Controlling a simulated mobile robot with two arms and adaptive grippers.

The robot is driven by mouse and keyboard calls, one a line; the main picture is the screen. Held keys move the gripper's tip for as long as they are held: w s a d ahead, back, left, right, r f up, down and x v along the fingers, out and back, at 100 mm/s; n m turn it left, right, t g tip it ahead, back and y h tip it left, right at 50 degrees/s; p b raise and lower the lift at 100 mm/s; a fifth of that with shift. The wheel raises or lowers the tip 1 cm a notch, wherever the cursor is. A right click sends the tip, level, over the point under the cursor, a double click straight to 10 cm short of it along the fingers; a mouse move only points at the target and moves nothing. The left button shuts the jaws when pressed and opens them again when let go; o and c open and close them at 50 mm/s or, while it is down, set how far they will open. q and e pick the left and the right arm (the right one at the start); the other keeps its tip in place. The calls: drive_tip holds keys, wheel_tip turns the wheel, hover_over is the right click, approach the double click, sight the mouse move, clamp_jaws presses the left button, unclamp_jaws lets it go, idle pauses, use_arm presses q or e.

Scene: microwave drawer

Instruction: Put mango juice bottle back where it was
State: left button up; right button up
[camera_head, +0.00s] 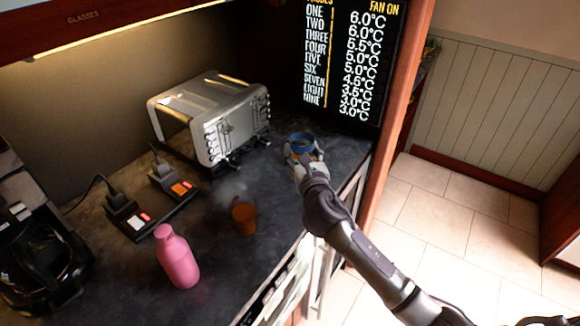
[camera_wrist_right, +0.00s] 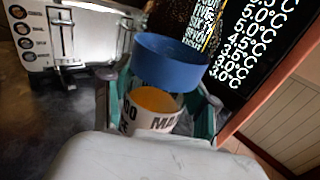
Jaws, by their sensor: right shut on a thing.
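The mango juice bottle has a blue cap (camera_head: 302,140), a white label with dark letters and orange contents. It is upright near the counter's right end, beside the toaster and in front of the black display. My right gripper (camera_head: 305,160) is shut on the bottle. The right wrist view shows the bottle (camera_wrist_right: 152,112) between the two green-edged fingers, cap above them. The bottle's base is hidden, so I cannot tell whether it touches the counter. My left gripper is not in view.
A silver toaster (camera_head: 212,118) stands left of the bottle. A steaming orange cup (camera_head: 244,219) and a pink bottle (camera_head: 177,259) stand nearer on the dark counter (camera_head: 225,275). Switch boxes (camera_head: 130,217) and a black coffee machine (camera_head: 35,250) are at left. A temperature display (camera_head: 345,65) stands behind.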

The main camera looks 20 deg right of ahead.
drive_tip(key=w+f, duration=0.1)
drive_tip(key=f, duration=0.1)
drive_tip(key=w+a+f+b, duration=0.1)
drive_tip(key=f, duration=0.1)
drive_tip(key=w+a+f, duration=0.1)
drive_tip(key=w+f, duration=0.1)
drive_tip(key=shift+a+f+b, duration=0.25)
drive_tip(key=shift+b, duration=0.15)
drive_tip(key=shift+f, duration=0.2)
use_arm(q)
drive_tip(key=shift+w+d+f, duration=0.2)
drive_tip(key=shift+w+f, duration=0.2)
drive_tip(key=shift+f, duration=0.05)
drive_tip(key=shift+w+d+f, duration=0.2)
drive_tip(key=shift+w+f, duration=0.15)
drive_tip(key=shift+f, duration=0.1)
use_arm(e)
drive_tip(key=shift+f, duration=0.1)
drive_tip(key=o, duration=1.5)
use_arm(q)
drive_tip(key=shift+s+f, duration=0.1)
